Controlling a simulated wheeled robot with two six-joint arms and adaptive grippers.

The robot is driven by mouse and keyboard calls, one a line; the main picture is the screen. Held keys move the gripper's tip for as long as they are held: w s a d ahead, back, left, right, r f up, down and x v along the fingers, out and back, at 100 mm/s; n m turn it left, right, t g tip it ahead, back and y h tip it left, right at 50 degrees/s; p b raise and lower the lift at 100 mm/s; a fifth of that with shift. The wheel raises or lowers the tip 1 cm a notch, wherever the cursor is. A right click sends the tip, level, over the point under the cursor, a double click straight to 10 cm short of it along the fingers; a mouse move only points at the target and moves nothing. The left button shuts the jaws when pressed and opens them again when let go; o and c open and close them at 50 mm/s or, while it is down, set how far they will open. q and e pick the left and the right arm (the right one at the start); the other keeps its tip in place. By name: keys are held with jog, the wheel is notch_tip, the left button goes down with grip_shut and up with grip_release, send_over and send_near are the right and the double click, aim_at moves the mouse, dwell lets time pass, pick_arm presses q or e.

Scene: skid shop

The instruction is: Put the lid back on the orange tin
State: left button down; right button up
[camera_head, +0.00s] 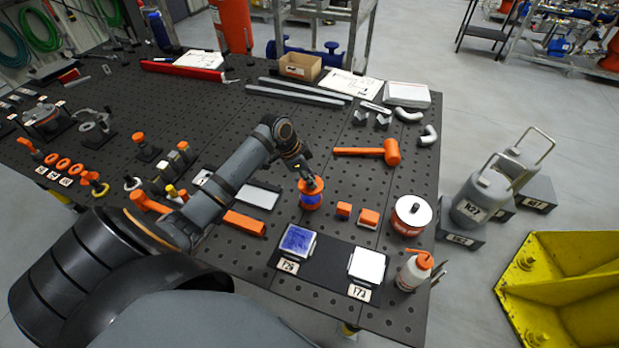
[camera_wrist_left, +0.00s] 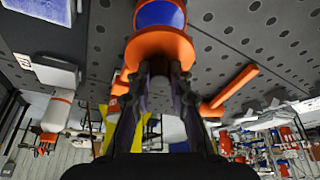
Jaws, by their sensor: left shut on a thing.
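The orange tin (camera_head: 311,201) with a blue band stands on the dark perforated table in the head view. Its blue side also shows at the top of the left wrist view (camera_wrist_left: 160,14). The orange lid (camera_wrist_left: 160,46) is a wide disc between my fingers and the tin. My left gripper (camera_head: 312,182) is above the tin, its fingers (camera_wrist_left: 161,78) shut on the knob at the lid's middle. The lid is over the tin, in line with it; I cannot tell whether it rests fully on the rim. The fingers hide part of the knob. My right gripper is not in view.
Small orange blocks (camera_head: 369,217), a white-topped orange can (camera_head: 411,214) and a squeeze bottle (camera_head: 414,270) stand to the right. An orange mallet (camera_head: 371,152) lies behind. A dark board with two square plates (camera_head: 367,264) lies in front. An orange bar (camera_head: 244,223) lies left.

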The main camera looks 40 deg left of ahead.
pick_arm(q)
jog(key=shift+d+f+b, duration=0.2)
jog(key=shift+f+b, duration=0.75)
jog(key=shift+f, duration=0.25)
jog(key=shift+a+f+b, duration=0.2)
jog(key=shift+f+b, duration=0.1)
jog(key=shift+f, duration=0.35)
jog(key=shift+a+f+b, duration=0.15)
jog(key=shift+f+b, duration=0.15)
jog(key=shift+f, duration=0.35)
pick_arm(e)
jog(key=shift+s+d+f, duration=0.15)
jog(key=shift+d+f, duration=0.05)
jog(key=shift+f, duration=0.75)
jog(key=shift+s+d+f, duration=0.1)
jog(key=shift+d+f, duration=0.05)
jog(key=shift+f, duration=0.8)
pick_arm(q)
jog(key=shift+d+r+p, duration=0.1)
jog(key=shift+r+p, duration=0.05)
jog(key=shift+p, duration=0.15)
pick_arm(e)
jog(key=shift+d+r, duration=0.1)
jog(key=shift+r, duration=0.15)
pick_arm(q)
jog(key=shift+p, duration=0.4)
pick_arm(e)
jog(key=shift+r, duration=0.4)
